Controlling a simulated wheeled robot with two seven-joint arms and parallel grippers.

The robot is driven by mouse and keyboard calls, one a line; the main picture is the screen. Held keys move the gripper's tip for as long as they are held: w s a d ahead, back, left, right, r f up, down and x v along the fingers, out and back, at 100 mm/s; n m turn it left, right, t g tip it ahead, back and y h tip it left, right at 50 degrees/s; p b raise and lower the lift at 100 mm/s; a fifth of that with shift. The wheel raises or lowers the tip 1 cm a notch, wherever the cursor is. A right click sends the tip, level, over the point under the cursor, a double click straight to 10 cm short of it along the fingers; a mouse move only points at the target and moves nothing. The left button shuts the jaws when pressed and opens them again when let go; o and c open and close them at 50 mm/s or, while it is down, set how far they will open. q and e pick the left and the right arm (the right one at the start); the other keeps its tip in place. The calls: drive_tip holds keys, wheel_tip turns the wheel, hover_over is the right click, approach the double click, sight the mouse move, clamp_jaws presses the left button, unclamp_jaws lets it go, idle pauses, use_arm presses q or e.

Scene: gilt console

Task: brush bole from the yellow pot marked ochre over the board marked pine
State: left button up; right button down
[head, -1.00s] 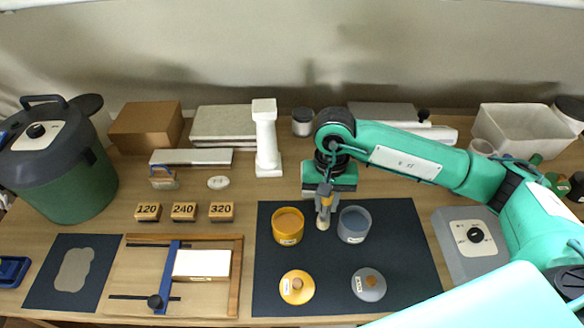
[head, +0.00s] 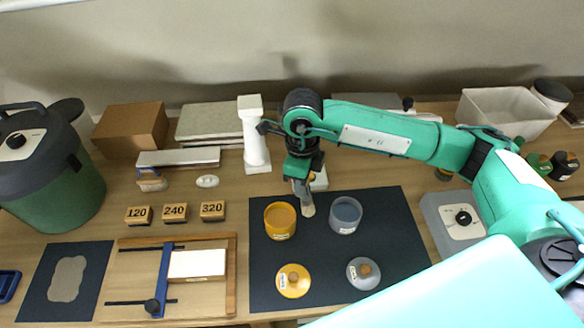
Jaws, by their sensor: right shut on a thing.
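My right gripper (head: 301,179) is shut on a brush (head: 307,202), whose pale bristles point down between the two pots, nearer the yellow one. The yellow pot (head: 280,232) is open with orange-brown bole inside; its label is too small to read. The grey pot (head: 345,228) stands open to its right. A white-topped board (head: 197,262) lies in a wooden clamping frame (head: 233,285) at the left; its small label is not legible. The brush is apart from the board. My left gripper is not in view.
A yellow lid (head: 293,281) and a grey lid (head: 364,272) lie on the dark mat (head: 408,225). Numbered blocks (head: 175,212) sit behind the frame. A white column (head: 254,140) stands behind the mat. A blue clamp bar (head: 165,272) crosses the frame.

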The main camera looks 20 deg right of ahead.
drive_tip(key=m, duration=0.4)
drive_tip(key=w+m, duration=0.1)
drive_tip(key=m, duration=0.1)
drive_tip(key=shift+a+r, duration=0.2)
drive_tip(key=shift+r, duration=0.05)
drive_tip(key=shift+w+a+f+m+y+b, duration=0.15)
drive_tip(key=shift+w+f+m+y+b, duration=0.45)
drive_tip(key=shift+m, duration=2.15)
drive_tip(key=shift+a+f+m+y+b, duration=0.2)
drive_tip(key=shift+f+m, duration=0.75)
drive_tip(key=shift+m, duration=1.75)
drive_tip(key=shift+w+a+f+m+y+b, duration=0.1)
drive_tip(key=shift+w+f+m+y+b, duration=0.5)
drive_tip(key=shift+m, duration=2.15)
drive_tip(key=shift+s+f, duration=0.2)
drive_tip(key=shift+s, duration=0.15)
drive_tip(key=shift+f+b, duration=0.55)
drive_tip(key=shift+f, duration=0.15)
drive_tip(key=shift+r, duration=0.15)
wheel_tip(320, 180, up, 7)
drive_tip(key=p, duration=0.4)
